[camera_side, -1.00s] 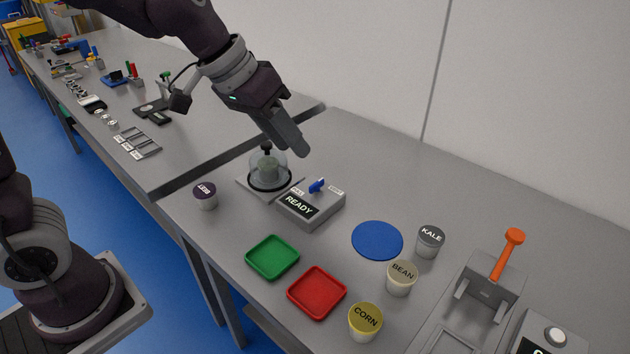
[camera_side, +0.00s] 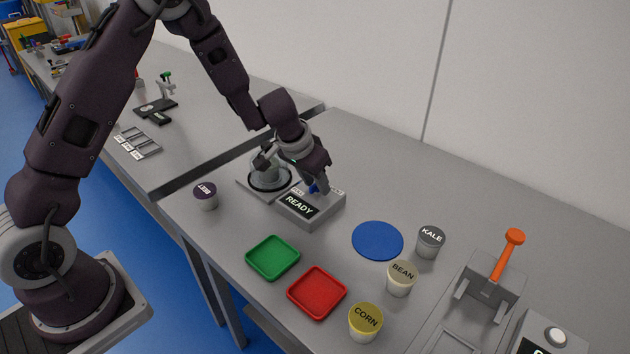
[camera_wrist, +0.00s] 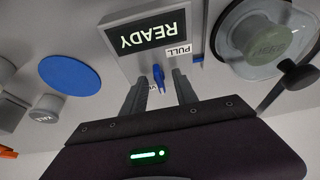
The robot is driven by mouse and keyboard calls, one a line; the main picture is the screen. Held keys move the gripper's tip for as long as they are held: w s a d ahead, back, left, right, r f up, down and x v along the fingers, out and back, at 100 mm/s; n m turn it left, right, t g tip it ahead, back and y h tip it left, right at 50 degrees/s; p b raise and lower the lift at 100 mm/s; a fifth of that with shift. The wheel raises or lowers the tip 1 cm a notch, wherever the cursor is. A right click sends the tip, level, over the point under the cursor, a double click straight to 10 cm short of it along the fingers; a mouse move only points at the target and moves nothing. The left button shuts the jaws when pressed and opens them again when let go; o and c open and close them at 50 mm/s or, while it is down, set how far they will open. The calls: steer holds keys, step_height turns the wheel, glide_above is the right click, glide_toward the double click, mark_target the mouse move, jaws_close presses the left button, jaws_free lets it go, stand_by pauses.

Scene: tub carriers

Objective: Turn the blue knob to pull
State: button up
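The blue knob (camera_side: 313,188) stands on top of the grey box (camera_side: 325,209), whose screen reads READY. In the wrist view the knob (camera_wrist: 158,77) is a narrow blue bar, with the PULL label (camera_wrist: 179,50) beside it. The other label is mostly hidden behind a finger. My gripper (camera_side: 318,188) is down at the knob, pointing at the box top. In the wrist view its two fingers (camera_wrist: 158,88) are apart, one on each side of the knob, with a visible gap on both sides. My gripper partly hides the knob in the side view.
A clear dome (camera_wrist: 265,40) over a tub stands close beside the box. A purple-lidded tub (camera_side: 205,196), green tray (camera_side: 272,257), red tray (camera_side: 317,293), blue disc (camera_side: 377,240) and tubs labelled KALE (camera_side: 430,241), BEAN (camera_side: 400,278) and CORN (camera_side: 364,321) stand around.

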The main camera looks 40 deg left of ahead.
jaws_close()
steer(key=shift+n, duration=0.3)
steer(key=n, duration=0.1)
steer(key=n+y, duration=0.1)
steer(key=n, duration=0.1)
steer(key=shift+d+n+g+y, duration=0.25)
steer(key=shift+n+g+y, duration=0.05)
steer(key=shift+n+y, duration=0.1)
steer(key=n+y, duration=0.1)
steer(key=n, duration=0.3)
steer(key=shift+w+n+g, duration=0.1)
steer(key=shift+n+g, duration=0.2)
steer(key=shift+g, duration=0.1)
steer(key=n+g+y, duration=0.1)
steer(key=n, duration=0.3)
steer(key=shift+w, duration=0.1)
steer(key=shift+d+n+g+y, duration=0.15)
steer(key=shift+n+g, duration=0.4)
steer(key=shift+n, duration=0.65)
steer(key=shift+a+n+g+y, duration=0.15)
steer(key=shift+n+g, duration=0.4)
steer(key=shift+n, duration=0.65)
steer(key=shift+d, duration=0.1)
